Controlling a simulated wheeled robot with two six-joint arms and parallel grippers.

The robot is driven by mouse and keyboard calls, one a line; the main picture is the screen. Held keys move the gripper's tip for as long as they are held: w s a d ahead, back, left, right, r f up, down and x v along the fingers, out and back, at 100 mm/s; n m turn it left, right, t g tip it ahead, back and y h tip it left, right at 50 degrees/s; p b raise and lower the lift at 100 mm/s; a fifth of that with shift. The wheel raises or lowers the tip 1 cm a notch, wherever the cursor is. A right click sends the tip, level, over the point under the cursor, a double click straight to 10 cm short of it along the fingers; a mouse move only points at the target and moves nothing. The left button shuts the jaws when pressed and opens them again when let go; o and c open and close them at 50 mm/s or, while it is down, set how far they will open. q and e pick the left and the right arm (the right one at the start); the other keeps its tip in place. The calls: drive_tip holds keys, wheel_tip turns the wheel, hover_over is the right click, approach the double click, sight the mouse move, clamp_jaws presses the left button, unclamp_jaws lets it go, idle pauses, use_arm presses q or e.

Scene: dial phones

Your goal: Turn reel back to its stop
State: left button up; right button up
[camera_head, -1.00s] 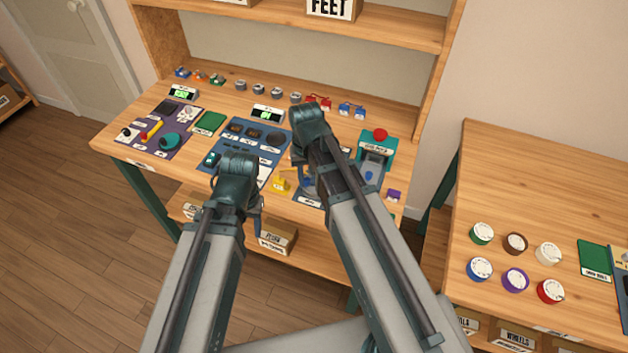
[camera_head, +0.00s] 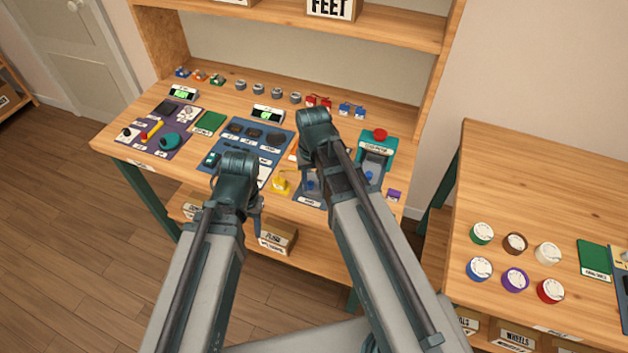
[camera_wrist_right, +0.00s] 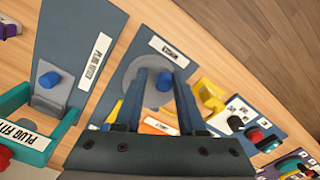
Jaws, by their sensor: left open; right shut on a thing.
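The reel is a grey disc (camera_wrist_right: 160,88) on a dark mat labelled like "WINDER" (camera_wrist_right: 172,49) in the right wrist view. My right gripper (camera_wrist_right: 161,76) reaches over the disc with a finger on either side of its middle, shut on a part of the reel that the fingers mostly hide. In the head view my right gripper (camera_head: 312,150) is over the mat (camera_head: 308,202), and its arm covers much of the reel. My left gripper (camera_head: 240,185) is open and empty, held in front of the bench, left of the right one.
A teal fixture with a red button (camera_head: 380,134) stands right of the reel. A yellow part (camera_head: 280,183) is close on its left. A blue board with dark dials (camera_head: 262,135) lies further left. A second table (camera_head: 540,190) with several coloured discs stands at the right.

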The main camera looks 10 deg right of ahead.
sight(313, 184)
drive_tip(key=o, duration=0.5)
drive_tip(key=shift+w+d, duration=0.1)
drive_tip(key=shift+d, duration=0.05)
drive_tip(key=shift+r, duration=0.1)
wheel_tip(313, 184, up, 8)
drive_tip(key=p, duration=0.8)
drive_tip(key=shift+a, duration=0.2)
drive_tip(key=s+a+n, duration=0.1)
drive_tip(key=s+a, duration=0.1)
drive_tip(key=s, duration=0.1)
drive_tip(key=s+a+n, duration=0.2)
drive_tip(key=s, duration=0.2)
drive_tip(key=s+a+n+h, duration=0.1)
drive_tip(key=s+a, duration=0.1)
drive_tip(key=s, duration=0.1)
drive_tip(key=shift+s+a+n, duration=0.25)
drive_tip(key=shift+a+n, duration=0.05)
drive_tip(key=shift+a, duration=0.1)
